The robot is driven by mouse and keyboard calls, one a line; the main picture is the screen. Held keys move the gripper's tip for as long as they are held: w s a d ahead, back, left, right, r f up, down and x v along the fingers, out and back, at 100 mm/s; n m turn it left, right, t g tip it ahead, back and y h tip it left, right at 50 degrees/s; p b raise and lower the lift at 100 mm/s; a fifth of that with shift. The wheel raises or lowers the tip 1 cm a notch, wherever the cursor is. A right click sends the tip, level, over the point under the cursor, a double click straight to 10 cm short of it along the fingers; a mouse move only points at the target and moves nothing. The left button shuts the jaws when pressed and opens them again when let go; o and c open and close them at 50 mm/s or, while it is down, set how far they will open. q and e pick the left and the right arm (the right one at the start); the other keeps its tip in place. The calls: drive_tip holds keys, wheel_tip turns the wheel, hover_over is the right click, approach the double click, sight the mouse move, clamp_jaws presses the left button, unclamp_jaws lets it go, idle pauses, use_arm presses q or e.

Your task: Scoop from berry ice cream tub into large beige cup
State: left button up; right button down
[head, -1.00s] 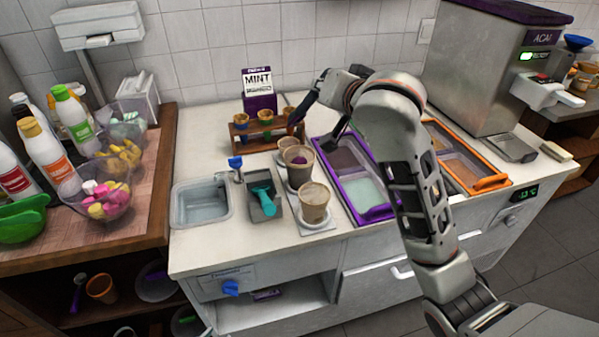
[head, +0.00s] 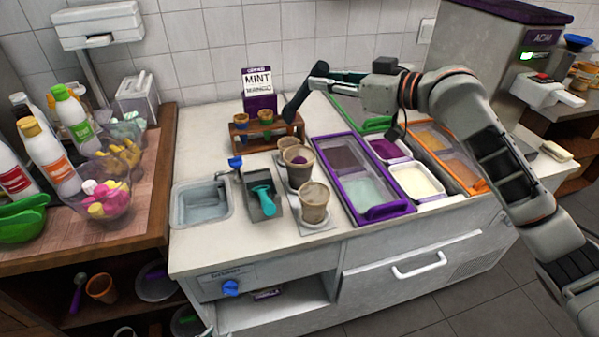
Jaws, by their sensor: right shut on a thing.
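The berry ice cream tub (head: 385,149) is open, with purple contents, right of the purple-framed lid. The large beige cup (head: 314,205) stands upright at the front of a white holder. My right gripper (head: 301,98) is at the back of the counter, above the right end of the wooden rack and left of the tub. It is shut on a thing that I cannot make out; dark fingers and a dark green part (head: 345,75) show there. My left gripper is not in view.
A white tub (head: 417,183) is open beside the berry one. Purple (head: 382,211), green and orange frames lie around them. The wooden rack (head: 267,138) with small cups, a mint box (head: 259,92), a teal scoop (head: 263,200) and a sink (head: 202,204) stand left.

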drive_tip(key=n+g, duration=0.1)
drive_tip(key=n, duration=0.1)
drive_tip(key=n+g+y, duration=0.1)
drive_tip(key=n+g, duration=0.1)
drive_tip(key=shift+w+r+n+b, duration=0.1)
drive_tip(key=shift+r+n+b, duration=0.2)
drive_tip(key=shift+r+b, duration=0.05)
drive_tip(key=n+g, duration=0.1)
drive_tip(key=n+g+y+p, duration=0.1)
drive_tip(key=n, duration=0.1)
drive_tip(key=shift+r+g, duration=0.3)
drive_tip(key=shift+r, duration=0.1)
drive_tip(key=n+g, duration=0.2)
drive_tip(key=n, duration=0.2)
drive_tip(key=shift+g, duration=0.4)
drive_tip(key=shift+s+f, duration=0.1)
drive_tip(key=shift+s, duration=0.1)
